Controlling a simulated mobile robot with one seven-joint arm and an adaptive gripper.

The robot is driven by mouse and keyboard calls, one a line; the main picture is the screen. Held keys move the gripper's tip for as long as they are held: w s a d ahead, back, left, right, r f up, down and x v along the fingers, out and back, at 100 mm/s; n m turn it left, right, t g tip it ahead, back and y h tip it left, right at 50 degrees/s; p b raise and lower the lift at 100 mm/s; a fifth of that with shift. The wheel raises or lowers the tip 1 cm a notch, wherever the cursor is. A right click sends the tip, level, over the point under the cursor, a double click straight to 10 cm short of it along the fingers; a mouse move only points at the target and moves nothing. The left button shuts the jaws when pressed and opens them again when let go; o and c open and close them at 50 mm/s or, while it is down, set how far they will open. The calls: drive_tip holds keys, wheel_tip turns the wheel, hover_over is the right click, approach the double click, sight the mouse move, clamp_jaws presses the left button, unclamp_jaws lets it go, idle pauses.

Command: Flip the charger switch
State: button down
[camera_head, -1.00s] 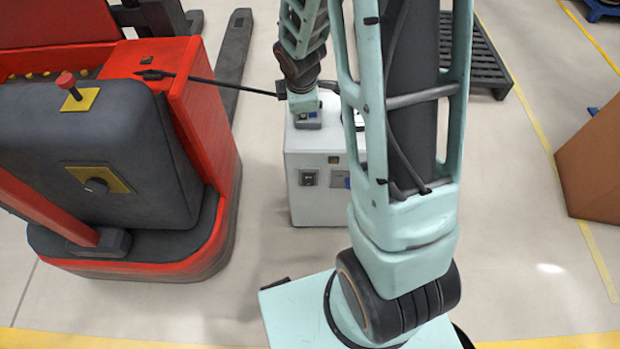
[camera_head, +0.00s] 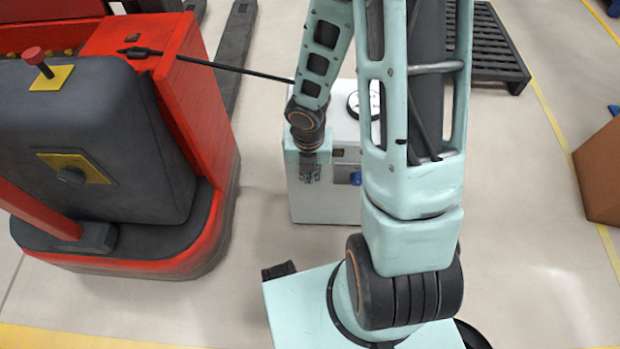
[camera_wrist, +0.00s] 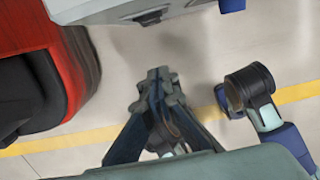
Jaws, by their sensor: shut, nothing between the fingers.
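The charger is a white box (camera_head: 325,205) standing on the floor at the middle of the head view. My gripper (camera_head: 310,176) is in front of its front face, at the upper left of that face. It covers the spot where a dark switch showed earlier, so the switch is hidden in the head view. A blue fitting (camera_head: 355,178) sits on the face to the right. In the wrist view the charger (camera_wrist: 95,10) is at the top with a dark fitting (camera_wrist: 150,17) on its edge. My gripper (camera_wrist: 158,76) is shut and empty below it, apparently apart from it.
A red forklift (camera_head: 190,110) stands left of the charger, with a black cable (camera_head: 235,70) running from it toward the charger. A round black-rimmed gauge (camera_head: 354,106) is on the charger's top. A dark pallet (camera_head: 490,50) and brown box (camera_head: 603,175) are right.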

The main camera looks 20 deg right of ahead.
drive_tip(key=w+f+b, duration=0.2)
drive_tip(key=f+b, duration=0.1)
drive_tip(key=f, duration=0.2)
drive_tip(key=w+d+f+b, duration=0.1)
drive_tip(key=w+f+b, duration=0.1)
drive_tip(key=f+b, duration=0.2)
drive_tip(key=shift+w+d+f, duration=0.25)
drive_tip(key=shift+w+f, duration=0.15)
drive_tip(key=shift+f, duration=0.35)
drive_tip(key=shift+p, duration=0.3)
